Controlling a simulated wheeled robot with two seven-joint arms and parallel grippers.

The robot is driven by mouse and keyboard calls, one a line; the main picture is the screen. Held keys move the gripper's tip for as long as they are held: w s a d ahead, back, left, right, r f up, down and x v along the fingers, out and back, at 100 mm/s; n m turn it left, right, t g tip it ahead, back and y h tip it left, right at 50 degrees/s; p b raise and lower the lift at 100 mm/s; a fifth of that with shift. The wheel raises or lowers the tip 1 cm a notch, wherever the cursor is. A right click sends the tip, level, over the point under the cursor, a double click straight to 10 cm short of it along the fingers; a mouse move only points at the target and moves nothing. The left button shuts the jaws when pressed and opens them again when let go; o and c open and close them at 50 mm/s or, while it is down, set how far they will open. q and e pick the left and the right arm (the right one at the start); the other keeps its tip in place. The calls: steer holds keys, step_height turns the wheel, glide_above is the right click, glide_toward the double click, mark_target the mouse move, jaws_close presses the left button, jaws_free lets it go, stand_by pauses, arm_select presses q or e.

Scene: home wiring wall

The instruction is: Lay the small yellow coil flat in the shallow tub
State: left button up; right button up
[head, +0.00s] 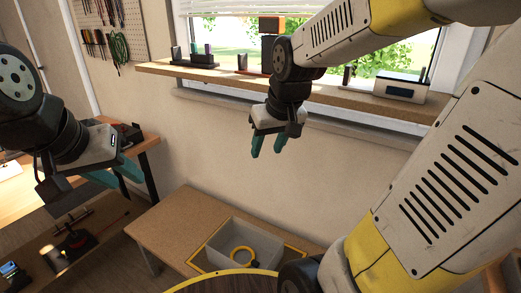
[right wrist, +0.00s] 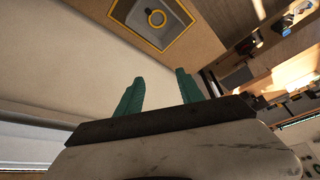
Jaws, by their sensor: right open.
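The small yellow coil (head: 243,256) lies inside the shallow grey tub (head: 272,242) on a low wooden table, and looks flat on its floor. In the right wrist view the coil (right wrist: 156,18) shows inside the tub (right wrist: 139,20) at the top, beyond the fingertips. My right gripper (head: 268,148) is open and empty, with teal fingers apart, high above the table and in front of the wall below the window. Its fingers (right wrist: 160,76) are clear of the tub. My left gripper (head: 132,184) is at the left, away from the tub; its finger gap is unclear.
A yellow outline (head: 292,246) surrounds the tub on the low table (head: 178,222). A window shelf (head: 340,97) with small devices runs behind my right gripper. A workbench stands at the left. A round yellow-rimmed surface (head: 225,283) is at the bottom.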

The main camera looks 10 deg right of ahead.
steer(key=s+a+r+m+t+y, duration=0.1)
steer(key=s+r, duration=0.2)
steer(key=s, duration=0.7)
steer(key=shift+a+r, duration=0.3)
steer(key=shift+a, duration=0.1)
steer(key=shift+c, duration=1)
steer(key=shift+d, duration=0.1)
